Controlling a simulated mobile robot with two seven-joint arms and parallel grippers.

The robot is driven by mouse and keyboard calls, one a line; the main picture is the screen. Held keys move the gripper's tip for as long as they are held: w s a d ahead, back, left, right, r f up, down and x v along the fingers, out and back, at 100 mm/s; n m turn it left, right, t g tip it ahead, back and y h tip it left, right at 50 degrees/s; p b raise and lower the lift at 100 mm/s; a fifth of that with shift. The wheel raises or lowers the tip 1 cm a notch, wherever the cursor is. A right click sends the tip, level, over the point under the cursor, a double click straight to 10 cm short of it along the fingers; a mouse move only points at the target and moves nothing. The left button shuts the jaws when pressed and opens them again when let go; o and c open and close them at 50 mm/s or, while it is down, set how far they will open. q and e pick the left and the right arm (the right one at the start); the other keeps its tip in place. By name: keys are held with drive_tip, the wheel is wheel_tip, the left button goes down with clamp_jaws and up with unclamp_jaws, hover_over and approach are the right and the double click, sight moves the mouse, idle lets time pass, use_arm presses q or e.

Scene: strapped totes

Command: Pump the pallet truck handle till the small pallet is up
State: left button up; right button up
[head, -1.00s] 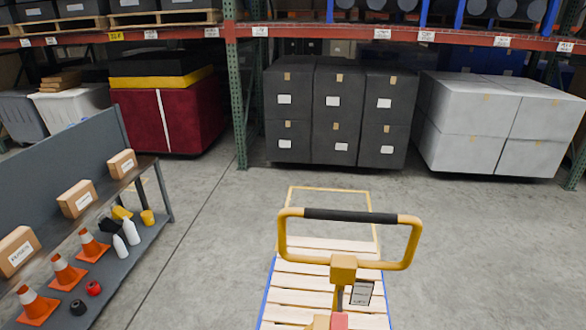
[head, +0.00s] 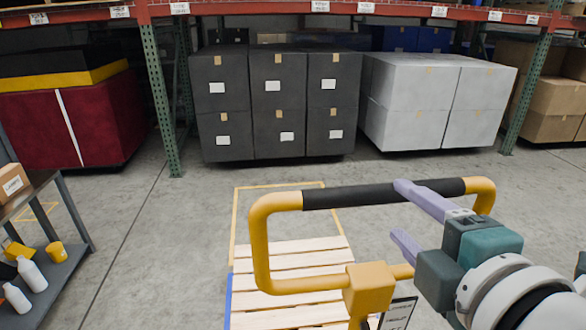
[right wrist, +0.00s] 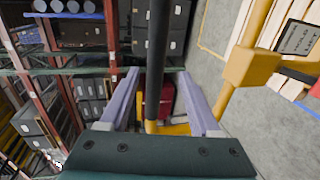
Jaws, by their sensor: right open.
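The pallet truck handle is a yellow loop (head: 260,250) with a black grip bar (head: 345,194) across its top, in the head view. A yellow block (head: 370,287) joins the loop below. The small pallet (head: 290,268), with pale wooden slats, lies low behind the handle; its height off the floor is unclear. My right gripper (head: 412,222) is open at the right part of the loop, its upper finger overlapping the black grip. In the right wrist view, the bar (right wrist: 158,45) runs between the two lilac fingers (right wrist: 156,80), with no grip closed on it. My left gripper is out of view.
A yellow floor outline (head: 236,215) shows around the pallet's far end. Dark stacked boxes (head: 278,105) and grey boxes (head: 440,95) stand under the rack behind. A shelf cart (head: 55,275) with bottles is at left. Concrete floor between is clear.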

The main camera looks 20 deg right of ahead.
sight(390, 201)
drive_tip(key=x, duration=0.7)
drive_tip(key=shift+r, duration=0.1)
